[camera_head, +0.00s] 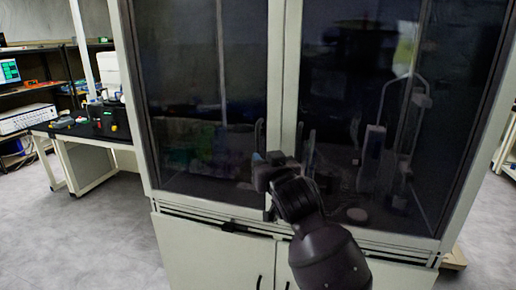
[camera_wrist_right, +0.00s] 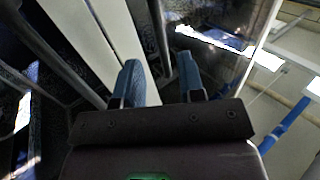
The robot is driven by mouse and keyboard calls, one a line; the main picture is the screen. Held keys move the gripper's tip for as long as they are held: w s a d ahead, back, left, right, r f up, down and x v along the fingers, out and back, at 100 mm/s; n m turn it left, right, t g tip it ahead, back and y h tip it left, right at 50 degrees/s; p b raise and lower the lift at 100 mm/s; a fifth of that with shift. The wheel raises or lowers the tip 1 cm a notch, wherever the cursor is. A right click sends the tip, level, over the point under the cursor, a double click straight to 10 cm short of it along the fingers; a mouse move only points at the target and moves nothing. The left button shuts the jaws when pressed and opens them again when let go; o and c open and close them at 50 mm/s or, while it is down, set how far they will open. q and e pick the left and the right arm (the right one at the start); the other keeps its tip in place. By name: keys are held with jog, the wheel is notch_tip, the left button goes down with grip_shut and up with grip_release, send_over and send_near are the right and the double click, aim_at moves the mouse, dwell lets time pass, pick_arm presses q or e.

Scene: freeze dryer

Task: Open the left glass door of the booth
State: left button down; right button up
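The booth's left glass door (camera_head: 190,100) is a dark pane in a pale frame. It looks closed against the white middle post (camera_head: 283,80). A slim vertical bar, probably its handle (camera_head: 258,134), shows at the door's right edge, its lower part hidden by my gripper. My right gripper (camera_head: 262,160) is in front of the lower part of this edge. In the right wrist view its blue fingertips (camera_wrist_right: 160,78) are apart. Pale frame and a dark bar lie beyond the gap; I cannot tell whether the fingers touch them. My left gripper is not in view.
The right glass door (camera_head: 390,100) looks closed, with equipment dimly visible behind it. Pale cabinet doors (camera_head: 205,250) lie below the glass. A dark-topped bench (camera_head: 95,125) stands at the left, with open grey floor (camera_head: 90,225) before it.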

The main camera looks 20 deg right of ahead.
aim_at(258, 150)
jog(key=w+p, duration=0.1)
jog(key=w, duration=0.5)
jog(key=shift+w, duration=0.25)
grip_shut()
